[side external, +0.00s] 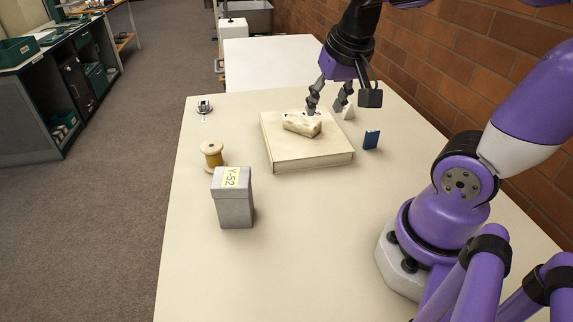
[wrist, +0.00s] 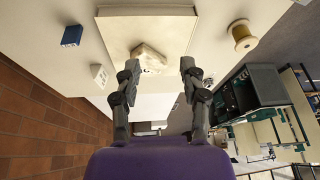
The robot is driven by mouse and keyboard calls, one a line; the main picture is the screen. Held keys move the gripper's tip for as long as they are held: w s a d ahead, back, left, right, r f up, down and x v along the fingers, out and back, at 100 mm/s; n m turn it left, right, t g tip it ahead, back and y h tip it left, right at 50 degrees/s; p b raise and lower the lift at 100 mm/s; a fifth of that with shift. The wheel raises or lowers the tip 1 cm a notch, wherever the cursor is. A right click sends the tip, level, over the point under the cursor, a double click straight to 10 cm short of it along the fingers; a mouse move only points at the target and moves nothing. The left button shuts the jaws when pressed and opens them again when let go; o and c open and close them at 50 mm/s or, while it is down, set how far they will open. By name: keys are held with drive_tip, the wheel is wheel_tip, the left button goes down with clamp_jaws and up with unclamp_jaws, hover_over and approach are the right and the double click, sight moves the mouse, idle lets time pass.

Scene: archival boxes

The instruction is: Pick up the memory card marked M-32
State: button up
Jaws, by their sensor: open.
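My gripper (side external: 326,101) is open, its fingers pointing down near the back edge of a flat cream box (side external: 310,158). In the wrist view my gripper (wrist: 160,67) shows its two fingers apart with nothing held between them. A pale, rough block (side external: 301,125) lies on the box lid, and it also shows in the wrist view (wrist: 150,52). A small white piece with dark marks (wrist: 147,70) shows beside the block, partly hidden by a finger. A small blue upright piece (side external: 371,139) stands right of the box. I cannot read M-32 on anything.
A grey box marked Y-52 (side external: 234,205) and a thread spool (side external: 211,154) stand left of the cream box. A small white block (wrist: 100,76) stands near the gripper. A small dark and white item (side external: 204,106) lies far left. The front of the table is clear.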

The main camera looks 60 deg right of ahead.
drive_tip(key=d+f+m+g+h, duration=0.2)
drive_tip(key=d+m+g, duration=0.1)
drive_tip(key=d+m, duration=0.6)
drive_tip(key=m+g, duration=0.3)
drive_tip(key=m, duration=0.6)
approach(371, 131)
drive_tip(key=d, duration=0.1)
drive_tip(key=shift+g, duration=0.3)
drive_tip(key=x, duration=0.5)
drive_tip(key=shift+s+f, duration=0.2)
drive_tip(key=shift+f, duration=0.1)
drive_tip(key=x, duration=0.5)
drive_tip(key=shift+w+a+f, duration=0.25)
drive_tip(key=shift+a+f, duration=0.05)
drive_tip(key=shift+f, duration=0.15)
drive_tip(key=shift+y, duration=0.3)
clamp_jaws()
